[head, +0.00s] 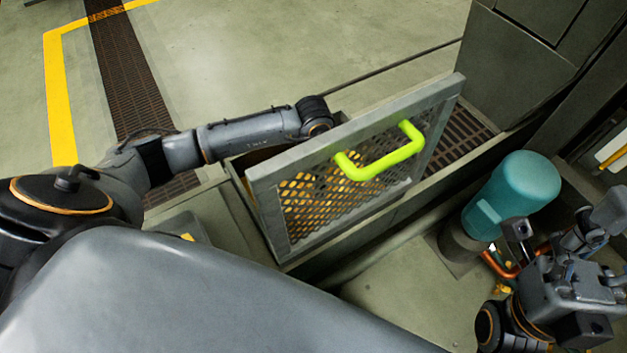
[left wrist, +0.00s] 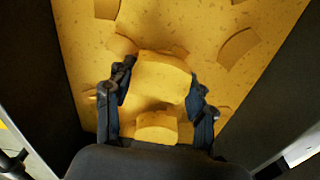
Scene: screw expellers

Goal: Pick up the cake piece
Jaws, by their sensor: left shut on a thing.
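A thick yellow cake piece (left wrist: 160,80) with a curved edge sits between the two dark fingers of my left gripper (left wrist: 163,86) in the left wrist view. The gripper is shut on it. Another yellow piece (left wrist: 157,128) shows closer to the palm. In the head view my left arm reaches over the grey box, and the gripper is hidden behind its mesh front. Yellow material (head: 312,205) shows through the mesh. My right gripper (head: 565,265) is at the lower right, away from the box; its finger opening is unclear.
The box's grey mesh panel (head: 262,190) has a bright green handle (head: 380,162). A teal cylinder (head: 520,185) stands to the right of it, near my right gripper. Several yellow chunks (left wrist: 237,48) lie on the box's yellow, speckled bottom. Dark walls flank it.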

